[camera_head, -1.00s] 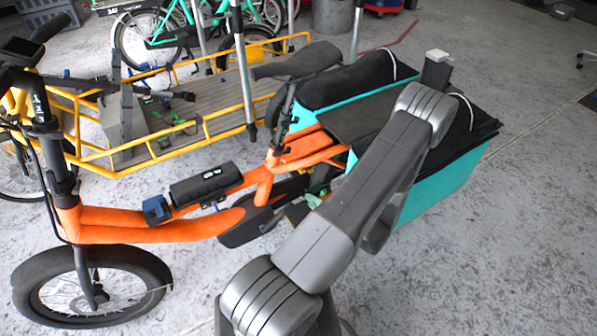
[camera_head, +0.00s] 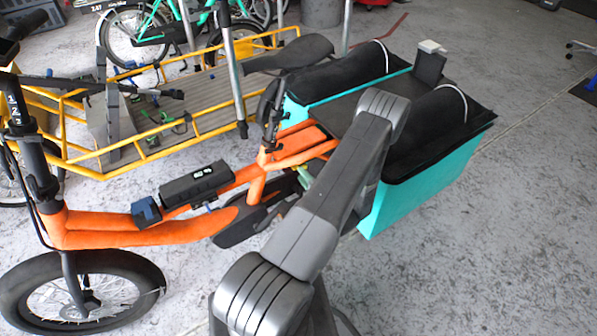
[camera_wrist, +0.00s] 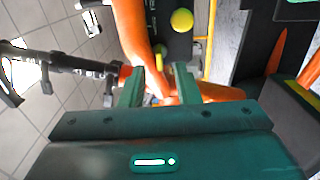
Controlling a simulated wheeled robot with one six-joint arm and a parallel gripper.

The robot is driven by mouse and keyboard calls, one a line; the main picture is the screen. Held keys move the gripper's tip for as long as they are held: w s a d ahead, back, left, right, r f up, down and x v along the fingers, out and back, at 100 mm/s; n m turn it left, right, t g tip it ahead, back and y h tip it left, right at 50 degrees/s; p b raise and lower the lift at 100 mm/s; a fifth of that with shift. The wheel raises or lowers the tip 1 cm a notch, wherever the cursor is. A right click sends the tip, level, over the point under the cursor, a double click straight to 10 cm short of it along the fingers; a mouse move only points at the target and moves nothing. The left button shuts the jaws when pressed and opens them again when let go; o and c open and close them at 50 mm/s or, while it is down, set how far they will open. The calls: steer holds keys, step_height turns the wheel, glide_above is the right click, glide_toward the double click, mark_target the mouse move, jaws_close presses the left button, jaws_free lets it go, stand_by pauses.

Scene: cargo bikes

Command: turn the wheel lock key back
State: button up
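The orange cargo bike (camera_head: 135,238) stands in front of me, with my arm reaching across toward its rear half. In the wrist view, the two green fingers of my gripper (camera_wrist: 158,76) stand apart, with the orange frame (camera_wrist: 132,35) of the bike behind the gap. A small yellow piece (camera_wrist: 160,59) shows between the fingertips; I cannot tell whether it is the wheel lock key or whether a finger touches it. A round yellow knob (camera_wrist: 182,20) sits just beyond, on a dark part. In the head view my arm hides the gripper and the rear wheel lock area.
A teal cargo box (camera_head: 420,185) with black covers is on the bike's rear. A yellow cargo bike (camera_head: 185,95) stands close behind it, with a teal-framed bike (camera_head: 185,30) farther back. The grey floor (camera_head: 510,240) at the right is clear.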

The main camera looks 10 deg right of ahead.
mark_target(293, 165)
steer(key=x, duration=0.3)
steer(key=shift+w, duration=0.2)
jaws_close()
